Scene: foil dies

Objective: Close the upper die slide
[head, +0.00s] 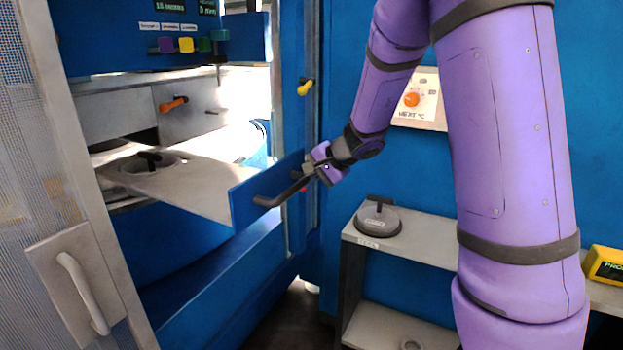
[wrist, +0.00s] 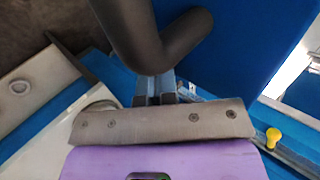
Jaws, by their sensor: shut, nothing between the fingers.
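The upper die slide (head: 195,188) is a pale flat plate sticking out of the blue press, with a round die (head: 150,163) on it. Its blue front panel (head: 243,205) carries a dark bent handle (head: 268,201). My gripper (head: 306,172) is at the right end of this panel, close to the handle. In the wrist view the gripper's fingertips (wrist: 156,88) are together and empty, just by the dark handle (wrist: 150,45), with the blue panel (wrist: 235,40) behind. Whether they touch the handle or panel, I cannot tell.
A mesh door with a white handle (head: 82,292) stands open at the left. An orange knob (head: 173,104) and a yellow knob (head: 306,87) are on the press. A grey shelf (head: 430,236) at the right holds another round die (head: 377,219). A heat panel (head: 418,98) is on the wall.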

